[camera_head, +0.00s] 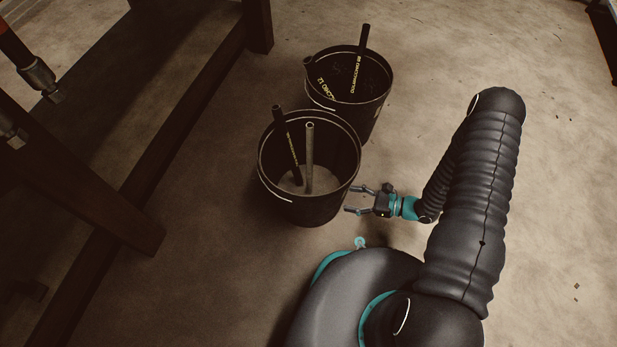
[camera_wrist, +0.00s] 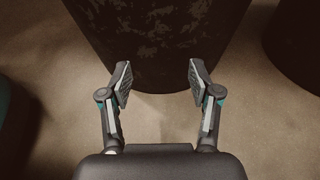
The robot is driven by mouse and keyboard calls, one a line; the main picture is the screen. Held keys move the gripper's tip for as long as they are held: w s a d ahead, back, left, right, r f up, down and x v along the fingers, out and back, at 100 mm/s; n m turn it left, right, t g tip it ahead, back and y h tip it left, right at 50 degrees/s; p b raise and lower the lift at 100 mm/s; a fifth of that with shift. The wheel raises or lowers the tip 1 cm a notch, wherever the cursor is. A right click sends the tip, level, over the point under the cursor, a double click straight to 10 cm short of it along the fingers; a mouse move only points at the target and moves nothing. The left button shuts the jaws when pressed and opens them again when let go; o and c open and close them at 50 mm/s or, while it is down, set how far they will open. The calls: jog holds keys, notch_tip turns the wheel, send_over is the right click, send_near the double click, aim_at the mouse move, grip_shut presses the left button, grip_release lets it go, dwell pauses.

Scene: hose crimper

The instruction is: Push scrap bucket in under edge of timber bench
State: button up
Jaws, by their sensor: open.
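Two dark buckets stand upright on the floor, and I cannot tell which one the task means. The nearer bucket (camera_head: 318,212) holds a dark hose piece and a paler tube. The farther bucket (camera_head: 368,118) also holds hose pieces, some with yellow lettering. The timber bench (camera_head: 100,195) is at left, with a floor gap between it and both buckets. My gripper (camera_head: 348,199) is open at the right side of the nearer bucket. In the wrist view, the open fingers (camera_wrist: 159,85) point at the scuffed bucket wall (camera_wrist: 160,35); whether they touch it is unclear.
The farther bucket stands close behind the nearer one, and a dark rounded side also shows at right in the wrist view (camera_wrist: 297,45). A low bench rail (camera_head: 192,95) runs along the floor side. Open concrete floor (camera_head: 555,190) lies to the right.

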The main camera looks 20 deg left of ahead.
aim_at(278, 179)
jog(key=shift+a+r+b+x, duration=0.2)
jog(key=shift+r+x, duration=0.7)
jog(key=shift+x, duration=2.8)
jog(key=shift+a+r+b+x, duration=0.25)
jog(key=shift+r+x, duration=0.65)
jog(key=shift+x, duration=2.8)
jog(key=shift+a+r+b+x, duration=0.2)
jog(key=shift+r+x, duration=0.7)
jog(key=shift+x, duration=2.8)
jog(key=shift+f+v, duration=0.25)
jog(key=shift+v, duration=0.7)
jog(key=shift+f+v, duration=0.2)
jog(key=shift+v, duration=0.75)
jog(key=shift+f+v, duration=0.25)
jog(key=shift+v, duration=0.75)
jog(key=shift+d, duration=0.15)
jog(key=shift+f, duration=0.1)
